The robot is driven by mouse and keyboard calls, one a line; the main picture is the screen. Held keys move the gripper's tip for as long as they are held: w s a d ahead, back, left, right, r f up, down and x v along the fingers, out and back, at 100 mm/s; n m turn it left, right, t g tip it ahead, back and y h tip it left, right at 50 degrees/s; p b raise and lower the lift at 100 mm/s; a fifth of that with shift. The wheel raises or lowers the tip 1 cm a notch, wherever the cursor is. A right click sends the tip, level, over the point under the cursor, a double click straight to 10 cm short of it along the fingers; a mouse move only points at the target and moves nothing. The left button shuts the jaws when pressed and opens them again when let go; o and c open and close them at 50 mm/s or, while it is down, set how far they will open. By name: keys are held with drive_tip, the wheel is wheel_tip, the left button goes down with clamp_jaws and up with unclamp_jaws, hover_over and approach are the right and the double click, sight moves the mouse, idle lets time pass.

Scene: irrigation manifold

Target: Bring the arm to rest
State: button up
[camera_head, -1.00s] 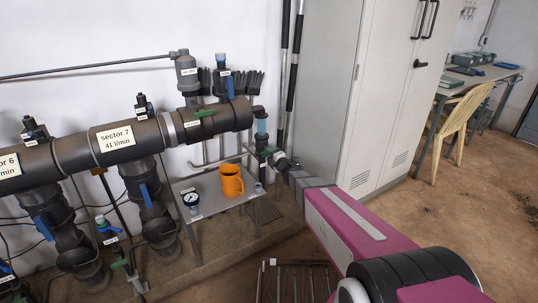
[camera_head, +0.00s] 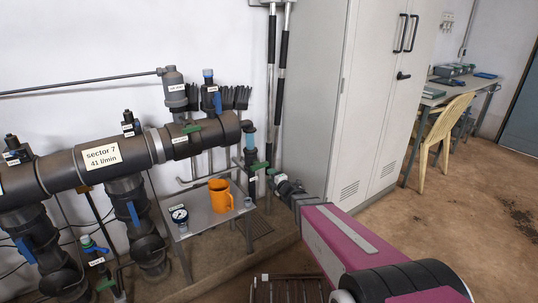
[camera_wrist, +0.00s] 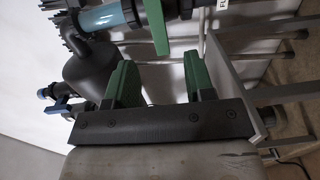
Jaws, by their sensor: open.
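My gripper (camera_head: 277,179) is at the end of my magenta arm, in front of the right end of the manifold and left of the cabinet. In the wrist view my gripper (camera_wrist: 161,82) shows two green finger pads set well apart, with nothing between them. Beyond them are a green valve handle (camera_wrist: 155,27) and a light blue pipe piece (camera_wrist: 112,18). In the head view the same green handle (camera_head: 257,166) shows close to the left of my gripper. Whether it touches anything is hard to tell.
The dark manifold pipe (camera_head: 60,172) runs along the wall. A small metal table (camera_head: 207,222) below holds an orange mug (camera_head: 220,197) and a gauge (camera_head: 179,215). A grey cabinet (camera_head: 345,110) stands right of my gripper. Floor is open at the right, before a chair (camera_head: 440,130).

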drive_tip(key=s+d+f+m+g+h, duration=0.25)
drive_tip(key=d+m+h, duration=0.25)
drive_tip(key=d+m, duration=0.3)
drive_tip(key=s+d+f+m+g+h, duration=0.1)
drive_tip(key=s+d+m+g+h, duration=0.1)
drive_tip(key=s+d+m+h, duration=0.4)
drive_tip(key=s+d+m+g+y, duration=0.1)
drive_tip(key=s+d+m+g, duration=0.2)
drive_tip(key=s+m+g, duration=0.7)
drive_tip(key=s, duration=0.6)
drive_tip(key=shift+d+f+y, duration=0.15)
drive_tip(key=shift+f+y, duration=0.15)
drive_tip(key=shift+w, duration=0.1)
drive_tip(key=shift+c, duration=0.2)
